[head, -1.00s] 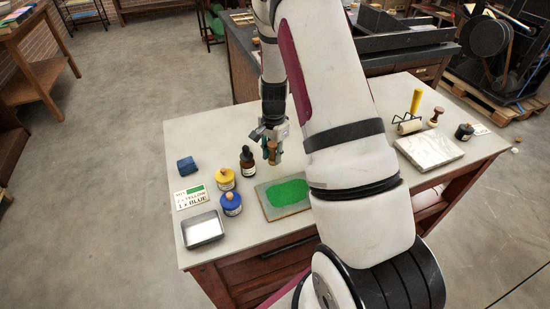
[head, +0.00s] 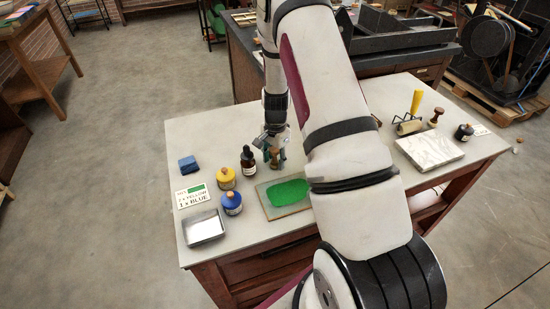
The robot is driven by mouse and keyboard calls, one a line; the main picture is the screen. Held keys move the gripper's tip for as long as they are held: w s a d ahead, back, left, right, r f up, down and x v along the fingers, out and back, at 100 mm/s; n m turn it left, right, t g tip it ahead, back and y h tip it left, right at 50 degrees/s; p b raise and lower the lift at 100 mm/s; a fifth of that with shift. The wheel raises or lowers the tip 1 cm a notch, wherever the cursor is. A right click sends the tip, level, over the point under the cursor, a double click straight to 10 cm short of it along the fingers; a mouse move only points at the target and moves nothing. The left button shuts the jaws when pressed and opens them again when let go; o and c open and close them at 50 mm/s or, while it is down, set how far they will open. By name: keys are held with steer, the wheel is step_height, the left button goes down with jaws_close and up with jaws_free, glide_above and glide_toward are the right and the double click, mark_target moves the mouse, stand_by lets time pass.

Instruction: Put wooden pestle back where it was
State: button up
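A dark dropper bottle (head: 248,160), yellow jar (head: 225,178) and blue jar (head: 231,203) stand left of my gripper. A metal tray (head: 205,228), mixing card (head: 193,196) and blue cloth (head: 188,165) lie farther left. A marble slab (head: 430,150) and roller (head: 409,127) are at right.

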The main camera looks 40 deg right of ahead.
step_height(320, 180, up, 11)
steer(key=shift+r+b, duration=0.15)
steer(key=shift+b, duration=0.2)
steer(key=shift+a+r, duration=0.1)
steer(key=shift+r, duration=0.5)
steer(key=s+a+r+n+t, duration=0.1)
steer(key=s+a+r+n, duration=0.4)
steer(key=r, duration=0.4)
steer(key=s+a+r+n+t, duration=0.1)
steer(key=s+a+r+n, duration=0.15)
steer(key=a+r, duration=0.55)
steer(key=s+a+r+n+t, duration=0.1)
steer(key=s+a+r+n, duration=0.2)
steer(key=s, duration=0.5)
steer(key=s+a+r+n+t, duration=0.2)
steer(key=s+r+n, duration=0.3)
steer(key=s, duration=0.3)
steer(key=shift+s+a+n, duration=0.2)
steer(key=shift+a+n, duration=0.25)
steer(key=shift+a, duration=0.35)
